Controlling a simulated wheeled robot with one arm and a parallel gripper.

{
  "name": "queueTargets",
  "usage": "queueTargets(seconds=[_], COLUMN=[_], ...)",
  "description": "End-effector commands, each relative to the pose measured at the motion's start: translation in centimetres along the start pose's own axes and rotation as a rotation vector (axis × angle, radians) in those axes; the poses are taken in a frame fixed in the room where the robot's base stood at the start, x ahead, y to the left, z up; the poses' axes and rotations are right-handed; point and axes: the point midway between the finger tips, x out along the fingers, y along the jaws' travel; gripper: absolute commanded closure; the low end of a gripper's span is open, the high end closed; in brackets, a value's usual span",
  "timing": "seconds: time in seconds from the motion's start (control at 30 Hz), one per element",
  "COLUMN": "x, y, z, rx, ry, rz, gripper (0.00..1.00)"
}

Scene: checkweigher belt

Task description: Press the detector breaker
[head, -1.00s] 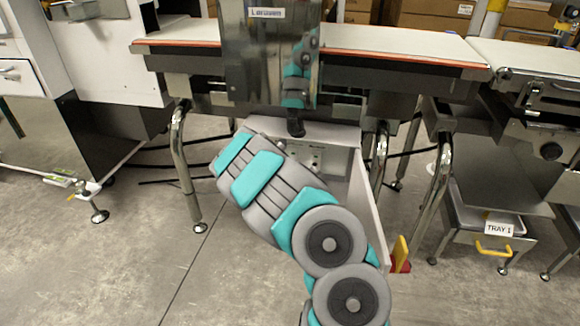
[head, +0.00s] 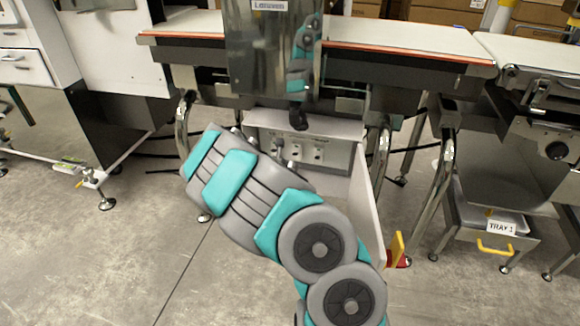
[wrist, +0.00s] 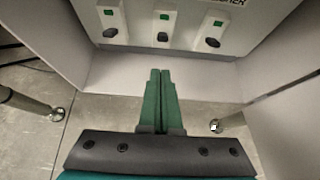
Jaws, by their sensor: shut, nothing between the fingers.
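The breaker panel (head: 340,154) is inside an open box under the conveyor, and my arm partly covers it in the head view. In the wrist view it shows three switches at the top: a left one (wrist: 109,32), a middle one (wrist: 162,37) and a right one (wrist: 212,42). Each has a dark lever and a green window above it. Their labels are cut off or unreadable, so I cannot tell which is the detector breaker. My gripper (wrist: 160,72) is shut and empty, its green fingertips a little below the middle switch and apart from it. My arm hides the gripper in the head view.
The box's open door (head: 367,208) stands on the right, with a yellow and red piece (head: 397,248) beside it. Metal conveyor legs (head: 382,165) flank the box. A steel cabinet (head: 265,55) hangs above. A bin marked TRAY 1 (head: 490,226) stands at right.

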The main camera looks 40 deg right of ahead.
Motion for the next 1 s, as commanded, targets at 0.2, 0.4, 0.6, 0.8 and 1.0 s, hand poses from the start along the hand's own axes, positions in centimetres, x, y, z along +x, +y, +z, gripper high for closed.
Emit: queueTargets(seconds=[0.2, 0.4, 0.6, 0.8, 1.0], x=[-2.2, -3.1, -3.2, -3.2, -3.3], y=[0.1, 0.0, 0.0, 0.0, 0.0], z=[0.4, 0.6, 0.7, 0.7, 0.8], rx=[-0.001, 0.0, -0.001, -0.001, 0.002], ry=[0.003, 0.005, 0.005, 0.005, 0.003], rz=[0.001, 0.0, 0.0, 0.0, 0.0], gripper=[1.0, 1.0, 1.0, 1.0, 1.0])
